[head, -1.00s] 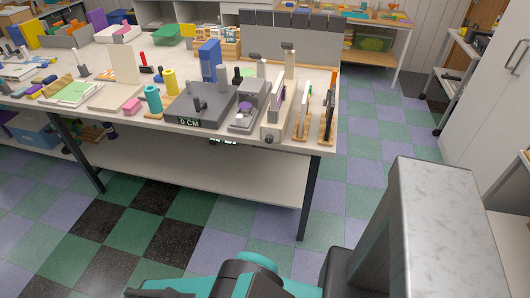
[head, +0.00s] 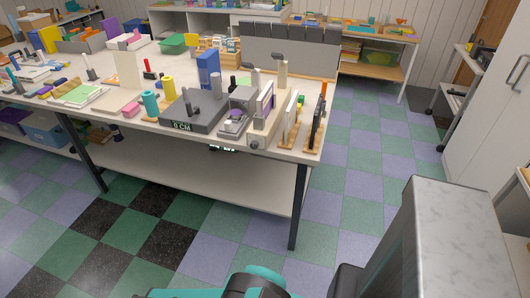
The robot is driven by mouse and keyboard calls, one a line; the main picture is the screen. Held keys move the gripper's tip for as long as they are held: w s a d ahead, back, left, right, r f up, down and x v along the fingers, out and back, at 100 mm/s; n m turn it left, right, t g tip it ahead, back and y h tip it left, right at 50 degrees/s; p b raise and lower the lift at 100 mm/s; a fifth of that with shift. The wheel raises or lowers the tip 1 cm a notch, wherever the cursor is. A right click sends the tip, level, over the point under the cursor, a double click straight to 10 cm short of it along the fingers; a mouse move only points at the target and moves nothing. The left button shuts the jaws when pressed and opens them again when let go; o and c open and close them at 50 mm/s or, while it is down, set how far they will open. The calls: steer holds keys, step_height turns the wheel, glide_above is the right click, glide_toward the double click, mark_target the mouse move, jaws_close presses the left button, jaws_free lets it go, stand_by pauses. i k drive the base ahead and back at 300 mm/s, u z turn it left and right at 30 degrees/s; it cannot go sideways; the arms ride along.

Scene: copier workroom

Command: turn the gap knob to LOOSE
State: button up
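A beige upright device (head: 262,132) stands near the right front corner of the worktable (head: 190,147). A small round dark knob (head: 254,145) is on its front end, facing me; it may be the gap knob. Its pointer and any LOOSE marking are too small to read. Parts of my own arm show at the bottom edge and lower right, well apart from the table. My gripper is not in view.
Wooden-based upright racks (head: 287,122) stand right of the device, close to the table's right edge. Yellow (head: 168,87) and teal (head: 150,103) cylinders stand to the left. The checkered floor (head: 345,210) is open in front and right of the table.

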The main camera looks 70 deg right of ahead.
mark_target(254, 145)
steer(key=k, duration=1.25)
steer(key=u, duration=0.65)
steer(key=i, duration=0.5)
steer(key=z, duration=0.05)
